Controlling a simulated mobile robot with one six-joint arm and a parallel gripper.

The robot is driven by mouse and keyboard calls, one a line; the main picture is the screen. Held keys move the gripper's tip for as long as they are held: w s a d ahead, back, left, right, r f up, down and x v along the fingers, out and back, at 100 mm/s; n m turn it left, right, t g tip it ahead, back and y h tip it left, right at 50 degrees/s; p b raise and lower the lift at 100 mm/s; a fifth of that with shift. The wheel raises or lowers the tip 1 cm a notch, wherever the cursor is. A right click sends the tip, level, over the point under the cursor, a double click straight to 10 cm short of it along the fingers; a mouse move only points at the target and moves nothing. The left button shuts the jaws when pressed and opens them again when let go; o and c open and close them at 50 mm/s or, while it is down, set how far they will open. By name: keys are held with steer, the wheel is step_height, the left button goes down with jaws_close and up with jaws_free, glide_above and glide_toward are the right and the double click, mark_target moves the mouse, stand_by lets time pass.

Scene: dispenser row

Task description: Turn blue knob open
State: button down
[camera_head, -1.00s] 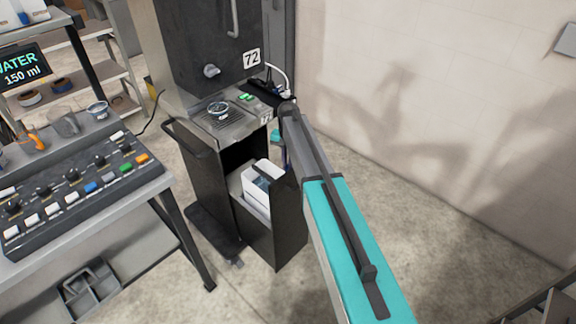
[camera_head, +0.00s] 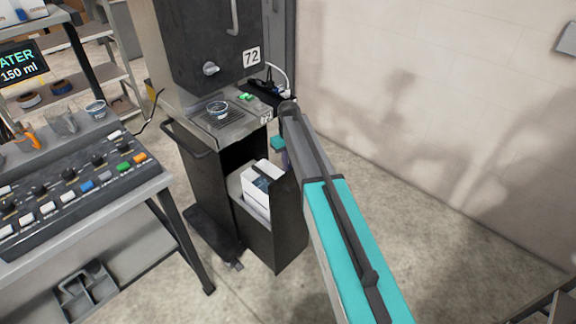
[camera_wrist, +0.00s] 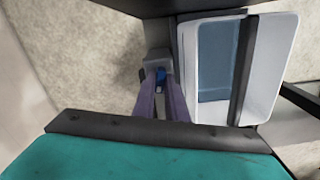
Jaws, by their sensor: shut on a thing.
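The blue knob (camera_wrist: 160,74) shows as a small blue piece in the wrist view, on a grey fitting (camera_wrist: 158,57) below the dark edge of the machine. My gripper (camera_wrist: 161,86) has its two purple fingers closed around it, and they hide much of its sides. In the head view my gripper (camera_head: 285,158) is mostly hidden behind my arm, low at the right side of the dispenser cabinet (camera_head: 205,185). The knob does not show in that view. Its turn angle cannot be made out.
A pulled-out bin (camera_head: 275,225) holding a white box (camera_head: 262,190) stands close to my gripper. A small cup (camera_head: 218,110) sits on the dispenser's drip tray. A table with a button panel (camera_head: 75,195) is at left. The floor at right is open.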

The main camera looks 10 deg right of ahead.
steer(key=shift+n, duration=1.6)
steer(key=c, duration=1.8)
jaws_free()
steer(key=shift+r, duration=0.15)
step_height(320, 180, up, 14)
steer(key=b, duration=0.2)
steer(key=shift+f+b, duration=0.2)
steer(key=shift+b, duration=0.15)
